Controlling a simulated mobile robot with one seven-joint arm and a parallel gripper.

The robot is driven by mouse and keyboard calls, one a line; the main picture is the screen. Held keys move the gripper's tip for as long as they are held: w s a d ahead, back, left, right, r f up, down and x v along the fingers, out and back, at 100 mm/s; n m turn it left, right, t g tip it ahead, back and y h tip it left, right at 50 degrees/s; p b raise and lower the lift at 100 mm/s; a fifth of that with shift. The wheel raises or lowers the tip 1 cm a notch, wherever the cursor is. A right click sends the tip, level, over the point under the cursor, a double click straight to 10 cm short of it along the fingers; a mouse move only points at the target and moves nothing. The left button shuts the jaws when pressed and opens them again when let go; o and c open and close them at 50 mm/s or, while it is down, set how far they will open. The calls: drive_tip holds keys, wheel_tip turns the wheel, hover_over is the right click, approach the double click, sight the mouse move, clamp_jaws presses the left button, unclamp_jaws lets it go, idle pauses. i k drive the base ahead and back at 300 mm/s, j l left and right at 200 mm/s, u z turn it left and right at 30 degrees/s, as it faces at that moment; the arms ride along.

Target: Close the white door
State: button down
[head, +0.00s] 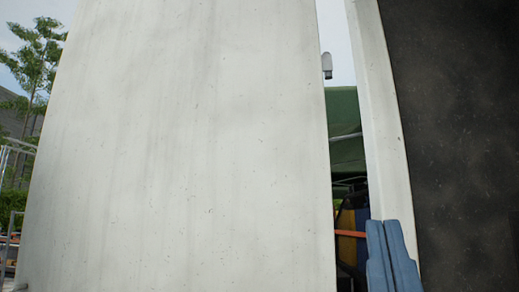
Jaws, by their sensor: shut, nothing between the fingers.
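A large white door panel (190,150) fills the left and middle of the head view; it is scuffed and streaked. Its right edge stands apart from a narrow white upright edge (383,110), leaving a tall open gap between them. My gripper (384,223) shows at the lower right as two blue fingers side by side, pointing up. The fingers are shut with nothing held. They overlap the lower part of the white upright edge in the picture; I cannot tell whether they touch it. The panel's top and any handle are out of view.
A dark speckled panel (455,140) fills the right side, beside the white edge. Through the gap show a green canopy (343,130), an orange bar (350,234) and a grey lamp-like fitting (326,66). A tree (38,60) and metal rails stand outside at far left.

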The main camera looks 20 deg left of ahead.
sight(183, 147)
drive_tip(key=u, duration=1.15)
drive_tip(key=i+j, duration=0.35)
drive_tip(key=j, duration=0.2)
drive_tip(key=i+j+z, duration=0.3)
drive_tip(key=i+j, duration=0.15)
drive_tip(key=j, duration=0.2)
drive_tip(key=i+j+z, duration=0.2)
drive_tip(key=j, duration=0.15)
drive_tip(key=i+j+z, duration=0.15)
drive_tip(key=j, duration=0.2)
drive_tip(key=i+j+z, duration=0.15)
drive_tip(key=j, duration=0.25)
drive_tip(key=i+j+z, duration=0.15)
drive_tip(key=j, duration=0.25)
drive_tip(key=j+z, duration=0.3)
drive_tip(key=j, duration=0.55)
drive_tip(key=j+z, duration=0.25)
drive_tip(key=j, duration=0.55)
drive_tip(key=k+j+z, duration=0.1)
drive_tip(key=j+z, duration=0.2)
drive_tip(key=j, duration=0.55)
drive_tip(key=j+z, duration=0.3)
drive_tip(key=j, duration=1.1)
drive_tip(key=i+l, duration=0.1)
drive_tip(key=l, duration=0.1)
